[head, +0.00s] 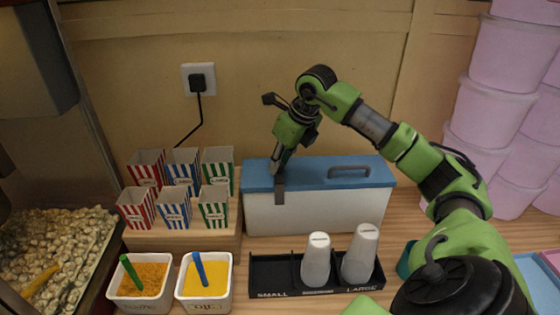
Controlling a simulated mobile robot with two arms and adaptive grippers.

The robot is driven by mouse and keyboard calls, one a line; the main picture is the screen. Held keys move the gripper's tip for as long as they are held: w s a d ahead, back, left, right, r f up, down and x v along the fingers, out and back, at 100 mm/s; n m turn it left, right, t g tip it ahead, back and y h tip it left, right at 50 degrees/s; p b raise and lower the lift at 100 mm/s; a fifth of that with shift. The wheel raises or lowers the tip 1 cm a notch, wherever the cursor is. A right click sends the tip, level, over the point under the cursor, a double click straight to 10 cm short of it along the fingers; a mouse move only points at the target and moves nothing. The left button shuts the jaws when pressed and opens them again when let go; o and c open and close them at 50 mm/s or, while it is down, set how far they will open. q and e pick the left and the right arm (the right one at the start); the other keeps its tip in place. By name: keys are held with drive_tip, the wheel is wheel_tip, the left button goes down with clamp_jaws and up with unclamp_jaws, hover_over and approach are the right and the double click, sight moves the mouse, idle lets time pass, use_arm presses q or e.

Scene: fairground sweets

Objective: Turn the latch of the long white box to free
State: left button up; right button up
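The long white box (320,212) with a blue lid (310,172) stands on the counter against the wall. A dark latch (280,196) hangs down its front near the left end. My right gripper (278,168) points down at the lid just above the latch. Its fingertips overlap the lid's left part in the head view. Whether they touch the latch, and whether they are open or shut, I cannot tell. My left gripper is not in view.
A dark cup tray (262,278) with white cups stands in front of the box. Striped popcorn boxes (173,207) on a wooden stand are close on the left, with sauce tubs (206,305) before them. Pink tubs (490,103) are stacked at right.

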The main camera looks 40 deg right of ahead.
drive_tip(key=c, duration=0.4)
drive_tip(key=shift+o, duration=0.2)
drive_tip(key=shift+n, duration=0.3)
drive_tip(key=n+y, duration=0.1)
drive_tip(key=n, duration=0.1)
drive_tip(key=shift+d+r+n, duration=0.1)
drive_tip(key=shift+d+n, duration=0.05)
drive_tip(key=shift+n, duration=0.25)
drive_tip(key=n+y+p, duration=0.1)
drive_tip(key=n, duration=0.1)
drive_tip(key=shift+w+n+g, duration=0.15)
drive_tip(key=shift+n+g, duration=0.25)
drive_tip(key=n+p, duration=0.1)
drive_tip(key=n, duration=0.1)
drive_tip(key=n+g+y+p, duration=0.1)
drive_tip(key=n, duration=0.1)
drive_tip(key=shift+w+d+n+y, duration=0.1)
drive_tip(key=shift+n+y, duration=0.2)
drive_tip(key=n+g+p, duration=0.1)
drive_tip(key=n, duration=0.2)
drive_tip(key=shift+w+g, duration=0.1)
drive_tip(key=shift+g, duration=0.2)
drive_tip(key=shift+n+g, duration=0.8)
drive_tip(key=shift+n, duration=1.2)
